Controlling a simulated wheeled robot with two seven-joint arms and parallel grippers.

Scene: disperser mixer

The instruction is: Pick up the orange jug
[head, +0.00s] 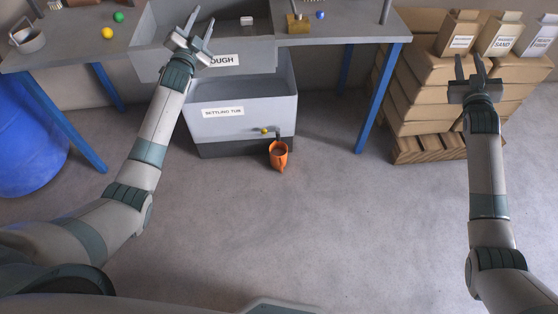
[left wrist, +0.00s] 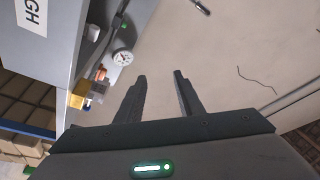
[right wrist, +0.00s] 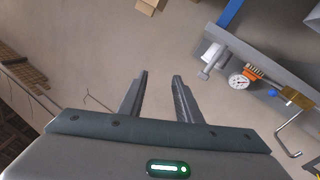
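The orange jug (head: 279,156) stands on the concrete floor just in front of the settling tub, below its small yellow knob. Its inside looks dark, and neither wrist view shows it. My left gripper (head: 199,28) is open and empty, raised in front of the trough, far above and to the left of the jug. Its spread fingers also show in the left wrist view (left wrist: 162,80). My right gripper (head: 472,62) is open and empty in front of the stacked sacks, far to the right of the jug. Its fingers show apart in the right wrist view (right wrist: 161,78).
The grey settling tub (head: 285,98) stands under the trough (head: 150,55), between blue table legs. A pallet (head: 440,147) of sacks is at right, and a blue barrel (head: 25,140) is at left. The floor before the jug is clear.

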